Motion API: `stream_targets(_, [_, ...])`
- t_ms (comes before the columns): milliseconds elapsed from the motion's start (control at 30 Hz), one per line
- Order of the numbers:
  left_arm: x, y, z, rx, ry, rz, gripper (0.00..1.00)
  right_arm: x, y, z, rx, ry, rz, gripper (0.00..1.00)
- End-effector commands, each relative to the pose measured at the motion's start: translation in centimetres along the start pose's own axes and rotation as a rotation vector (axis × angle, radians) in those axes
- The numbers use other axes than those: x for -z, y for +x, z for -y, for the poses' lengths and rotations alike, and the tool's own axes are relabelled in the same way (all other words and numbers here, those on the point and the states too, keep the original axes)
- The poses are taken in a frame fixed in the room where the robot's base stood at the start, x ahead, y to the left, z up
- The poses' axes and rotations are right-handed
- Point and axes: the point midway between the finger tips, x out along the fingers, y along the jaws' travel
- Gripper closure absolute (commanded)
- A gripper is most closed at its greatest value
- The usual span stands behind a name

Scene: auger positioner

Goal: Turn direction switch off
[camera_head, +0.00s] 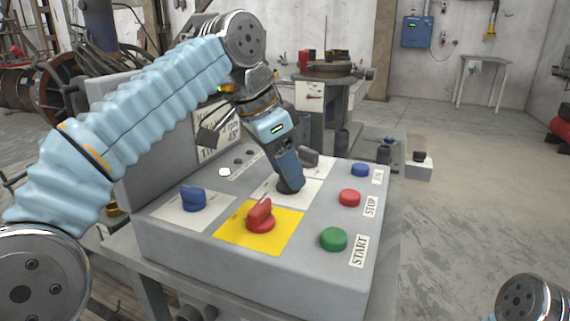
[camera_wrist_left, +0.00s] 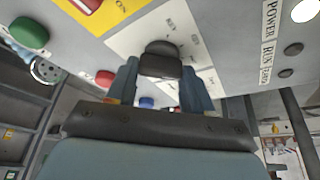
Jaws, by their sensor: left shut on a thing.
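The direction switch (camera_wrist_left: 162,60) is a black knob on a white label plate on the grey control panel (camera_head: 255,275). In the left wrist view the knob sits between the two fingers of my left gripper (camera_wrist_left: 160,88), which is shut on it. In the head view my left gripper (camera_head: 289,186) reaches down onto the white plate, and its fingers largely hide the knob. The label text is too small to read for the knob's exact setting. My right gripper is not in view; only part of my right arm shows at the lower right.
A red rotary switch (camera_head: 261,216) on a yellow plate and a blue rotary switch (camera_head: 193,199) stand close by. Green (camera_head: 334,239), red (camera_head: 349,198) and blue (camera_head: 360,170) buttons line the panel's right side. Open floor lies right of the panel.

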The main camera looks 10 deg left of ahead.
Motion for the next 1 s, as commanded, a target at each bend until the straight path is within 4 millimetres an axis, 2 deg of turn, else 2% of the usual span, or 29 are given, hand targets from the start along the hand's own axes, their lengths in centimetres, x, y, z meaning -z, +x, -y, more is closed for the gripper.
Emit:
stream_targets(700, [0.2, -0.1, -0.4, 0.203, -0.49, 0.002, 0.79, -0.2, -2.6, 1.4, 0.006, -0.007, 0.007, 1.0])
stream_targets(1000, [0.2, 0.0, -0.4, 0.263, -0.636, 0.001, 0.79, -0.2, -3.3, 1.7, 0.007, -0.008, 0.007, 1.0])
